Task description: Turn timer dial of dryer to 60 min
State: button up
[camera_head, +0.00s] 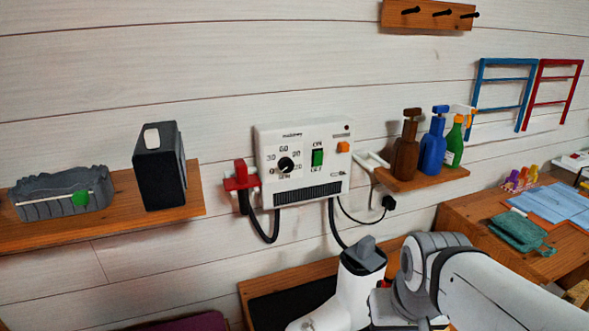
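The dryer (329,172) is a white box mounted on the plank wall, in the middle of the head view. Its round black timer dial (286,164) is on the left of its front, ringed by printed numbers with 60 at the top, 30 at the upper left and 90 at the upper right. A small pale mark shows on the dial, but it is too small to tell which number it points to. A green switch (317,157) sits between ON and OFF. My arm shows at the bottom right, below the dryer and apart from it. I cannot make out my gripper's fingers.
A red clip (241,179) is left of the dryer, and black hoses (263,229) hang below. A left shelf (110,217) holds a grey tray and black box. A right shelf (428,179) holds several bottles. A wooden desk (480,222) stands right. The dryer's front is unobstructed.

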aim_at(285, 164)
jog(key=z, duration=0.15)
jog(key=k, duration=0.4)
jog(key=u, duration=1.7)
jog(key=k, duration=1.25)
jog(key=z, duration=1.2)
jog(key=i, duration=1.7)
jog(key=z, duration=0.1)
